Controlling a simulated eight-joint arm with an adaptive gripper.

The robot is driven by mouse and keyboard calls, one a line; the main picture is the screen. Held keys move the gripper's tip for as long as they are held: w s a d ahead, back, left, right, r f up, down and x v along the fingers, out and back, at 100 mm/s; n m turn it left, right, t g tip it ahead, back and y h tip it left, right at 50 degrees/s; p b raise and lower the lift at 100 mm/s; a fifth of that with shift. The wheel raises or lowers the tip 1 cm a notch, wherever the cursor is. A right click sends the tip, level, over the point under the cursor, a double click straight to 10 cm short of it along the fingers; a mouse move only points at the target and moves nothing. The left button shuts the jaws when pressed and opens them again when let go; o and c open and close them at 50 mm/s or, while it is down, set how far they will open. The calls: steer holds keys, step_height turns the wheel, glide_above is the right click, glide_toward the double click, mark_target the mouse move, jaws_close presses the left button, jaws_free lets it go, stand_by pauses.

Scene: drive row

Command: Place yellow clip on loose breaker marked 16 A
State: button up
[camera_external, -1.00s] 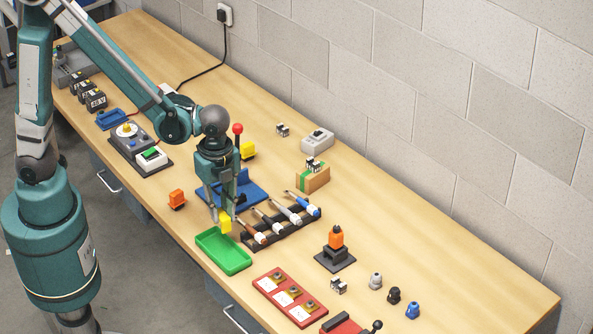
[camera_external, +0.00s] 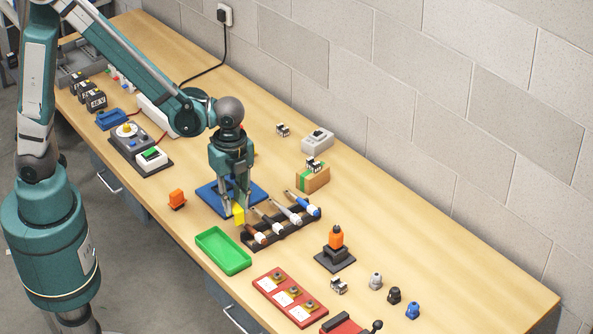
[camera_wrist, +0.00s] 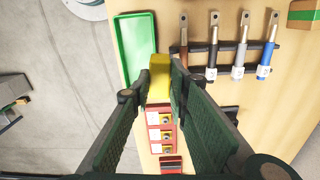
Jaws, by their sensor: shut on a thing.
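My gripper (camera_external: 238,203) is shut on the yellow clip (camera_external: 239,215), which hangs above the bench near the left end of the black tool rack. The yellow clip also shows between my fingers in the wrist view (camera_wrist: 159,78). Small black-and-white parts that look like breakers are a loose one on the back of the bench (camera_external: 283,130), one on the brown and green box (camera_external: 314,165), and one near the front (camera_external: 338,286). Their markings are too small to read, so I cannot tell which is 16 A.
A green tray (camera_external: 223,268) and a red board with yellow-and-white parts (camera_external: 267,288) lie near the front edge. The black rack (camera_external: 252,243) holds several tools beside my gripper. A black stand with an orange top (camera_external: 336,240) stands to the right. The bench's back right is clear.

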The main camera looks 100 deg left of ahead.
steer(key=w+a+r+p, duration=0.1)
steer(key=w+a+r, duration=0.1)
steer(key=w+a, duration=0.75)
steer(key=w+a+r+p, duration=0.15)
steer(key=w+a, duration=0.45)
steer(key=a, duration=0.6)
steer(key=w+a+r+p, duration=0.1)
steer(key=w+a, duration=0.1)
steer(key=a, duration=1.2)
steer(key=w+a+r+n+p, duration=0.1)
steer(key=w+a+r, duration=0.1)
steer(key=a, duration=1.3)
steer(key=shift+a, duration=0.3)
steer(key=shift+f, duration=0.1)
step_height(320, 180, down, 6)
steer(key=shift+p, duration=0.35)
steer(key=shift+f, duration=0.15)
